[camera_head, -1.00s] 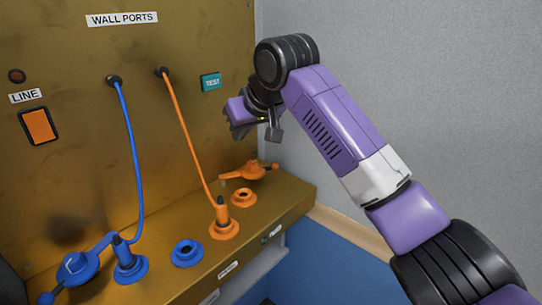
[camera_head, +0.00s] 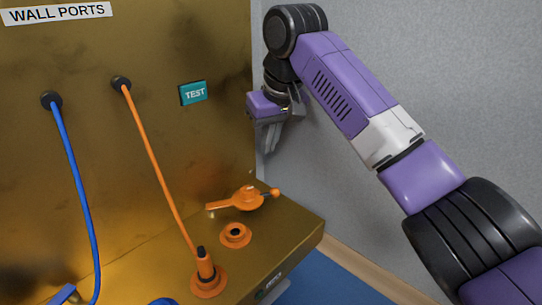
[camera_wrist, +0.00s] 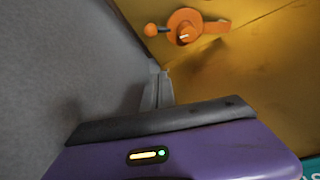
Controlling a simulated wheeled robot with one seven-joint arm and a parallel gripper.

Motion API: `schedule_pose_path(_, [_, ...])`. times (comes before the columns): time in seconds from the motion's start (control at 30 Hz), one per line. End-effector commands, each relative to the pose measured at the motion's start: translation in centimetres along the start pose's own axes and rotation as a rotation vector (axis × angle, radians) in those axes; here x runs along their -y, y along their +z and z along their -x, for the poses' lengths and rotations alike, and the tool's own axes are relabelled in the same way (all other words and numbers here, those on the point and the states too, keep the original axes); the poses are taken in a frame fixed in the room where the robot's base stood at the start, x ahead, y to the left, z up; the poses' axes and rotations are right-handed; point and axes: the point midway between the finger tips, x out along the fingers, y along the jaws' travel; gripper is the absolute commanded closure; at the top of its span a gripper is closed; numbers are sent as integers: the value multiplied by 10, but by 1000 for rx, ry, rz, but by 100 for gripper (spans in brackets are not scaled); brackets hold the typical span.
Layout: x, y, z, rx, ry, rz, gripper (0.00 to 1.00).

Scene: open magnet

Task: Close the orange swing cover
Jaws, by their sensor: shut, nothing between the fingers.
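The orange swing cover (camera_head: 241,200) is on the brass shelf, behind the open orange port ring (camera_head: 236,235). Its flat arm points left and its ball knob (camera_head: 275,192) is at the right. The cover is beside the ring, not over it. In the wrist view the cover (camera_wrist: 186,22) is at the top, past the fingers, its knob at the left. My gripper (camera_head: 265,148) is shut and empty, pointing down, above and behind the cover near the grey wall. Its fingertips (camera_wrist: 157,72) touch nothing that I can see.
An orange cable (camera_head: 160,165) runs from the wall panel to a plug in another orange socket (camera_head: 208,281) at the front. A blue cable (camera_head: 76,190) hangs at the left. A teal TEST plate (camera_head: 194,93) is on the panel. The grey wall is close to my gripper on the right.

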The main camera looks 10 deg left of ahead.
Motion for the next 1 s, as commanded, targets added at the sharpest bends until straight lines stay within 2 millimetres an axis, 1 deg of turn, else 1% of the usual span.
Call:
schedule_pose_path(0.3, [0, 0, -52, 3, 0, 0, 100])
schedule_pose_path(0.57, [0, 1, -92, 3, 0, -1, 100])
schedule_pose_path(0.6, [-1, 2, -95, 1, 0, 0, 100])
schedule_pose_path(1.0, [-1, 32, -88, -1, 0, 1, 100])
